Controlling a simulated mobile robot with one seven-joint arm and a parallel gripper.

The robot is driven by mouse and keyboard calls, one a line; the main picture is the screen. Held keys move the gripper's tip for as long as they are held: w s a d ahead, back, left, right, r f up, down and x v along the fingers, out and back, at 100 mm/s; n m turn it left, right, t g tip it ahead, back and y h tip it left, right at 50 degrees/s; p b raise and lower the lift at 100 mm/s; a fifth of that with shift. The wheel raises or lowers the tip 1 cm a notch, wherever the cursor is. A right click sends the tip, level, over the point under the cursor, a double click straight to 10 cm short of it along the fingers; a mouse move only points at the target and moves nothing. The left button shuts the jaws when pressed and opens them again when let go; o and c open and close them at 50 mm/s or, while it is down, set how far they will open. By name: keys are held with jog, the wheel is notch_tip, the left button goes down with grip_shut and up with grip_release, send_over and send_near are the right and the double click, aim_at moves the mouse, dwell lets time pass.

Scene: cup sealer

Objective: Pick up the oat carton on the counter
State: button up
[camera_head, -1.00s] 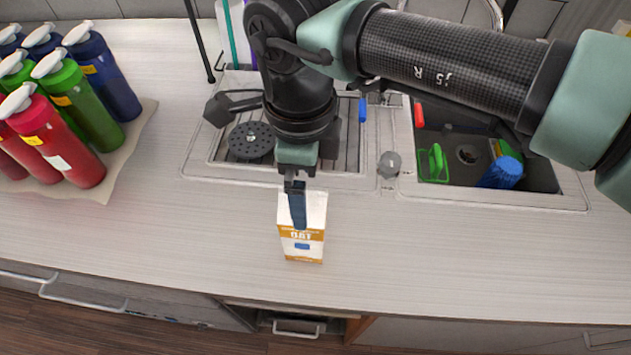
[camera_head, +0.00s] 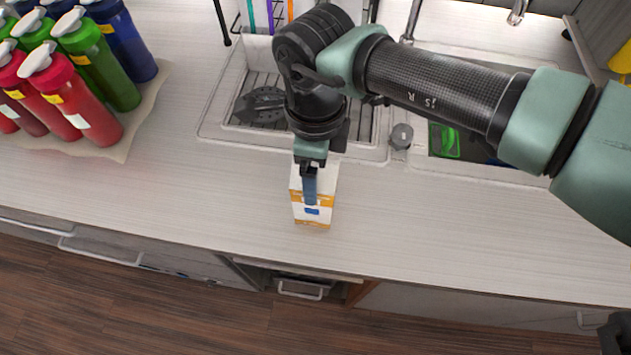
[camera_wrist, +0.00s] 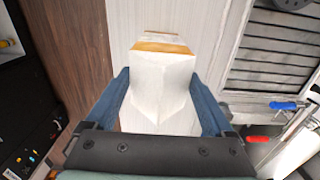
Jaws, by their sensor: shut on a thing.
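The oat carton (camera_head: 313,216) is white with orange bands and a small blue patch. It stands upright near the counter's front edge, in front of the sink. My gripper (camera_head: 311,188) comes down on it from above, and its fingers lie against the carton's sides. In the wrist view the white carton (camera_wrist: 160,80) sits between the two blue fingers of my gripper (camera_wrist: 160,95), touching both. The gripper is shut on the carton. The carton's upper part is partly hidden by the gripper in the head view. I cannot tell whether its base touches the counter (camera_head: 430,235).
Several red, green and blue bottles (camera_head: 85,105) stand on a mat (camera_head: 125,145) at the left. The sink with a drying rack (camera_head: 245,115) lies behind the carton. A round grey knob (camera_head: 401,136) is by the sink. The counter right of the carton is clear.

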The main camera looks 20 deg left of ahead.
grip_shut()
jog(key=shift+w+r, duration=0.1)
